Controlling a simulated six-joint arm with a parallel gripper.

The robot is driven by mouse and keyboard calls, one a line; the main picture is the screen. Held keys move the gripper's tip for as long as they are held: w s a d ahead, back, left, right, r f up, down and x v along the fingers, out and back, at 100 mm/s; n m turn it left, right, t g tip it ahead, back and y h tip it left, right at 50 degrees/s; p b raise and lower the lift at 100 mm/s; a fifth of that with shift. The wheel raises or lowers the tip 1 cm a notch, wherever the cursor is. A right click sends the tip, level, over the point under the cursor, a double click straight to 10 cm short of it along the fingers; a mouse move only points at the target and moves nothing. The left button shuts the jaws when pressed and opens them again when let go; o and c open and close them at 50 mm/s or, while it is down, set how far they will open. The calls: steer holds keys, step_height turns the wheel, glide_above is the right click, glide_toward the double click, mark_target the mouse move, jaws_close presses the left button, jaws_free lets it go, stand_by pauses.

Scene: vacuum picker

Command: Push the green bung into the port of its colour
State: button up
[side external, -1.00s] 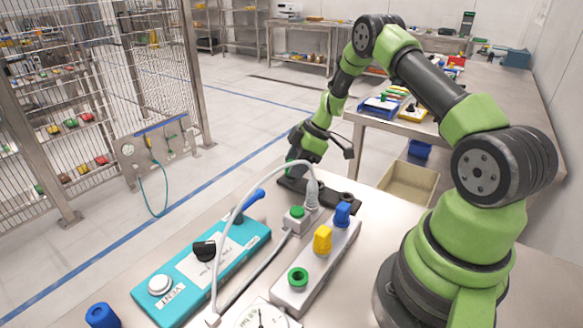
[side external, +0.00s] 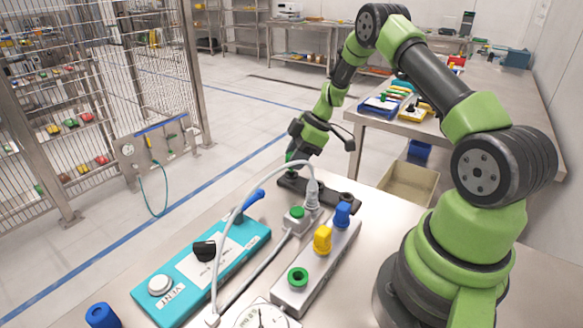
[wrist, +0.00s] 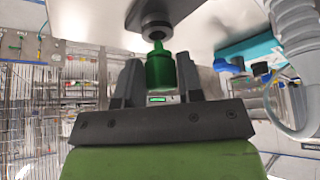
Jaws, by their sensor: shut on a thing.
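The green bung (wrist: 160,70) is between the two fingers of my gripper (wrist: 159,82) in the wrist view, its narrow tip pointing at a dark round socket (wrist: 155,22). I cannot tell whether tip and socket touch. In the side view my gripper (side external: 292,160) is above the left end of the black holder (side external: 320,196), with a little green showing at its fingers. The green-ringed port (side external: 298,277) is at the near end of the grey block (side external: 308,282), open and well away from my gripper.
A yellow plug (side external: 322,240) and a blue plug (side external: 342,214) stand on the grey block. A pale hose (side external: 232,215) arches from a clear fitting (side external: 312,192) beside my gripper. A teal VENT box (side external: 208,272) and a loose blue piece (side external: 102,316) are on the left.

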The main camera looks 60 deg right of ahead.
steer(key=shift+r, duration=1.45)
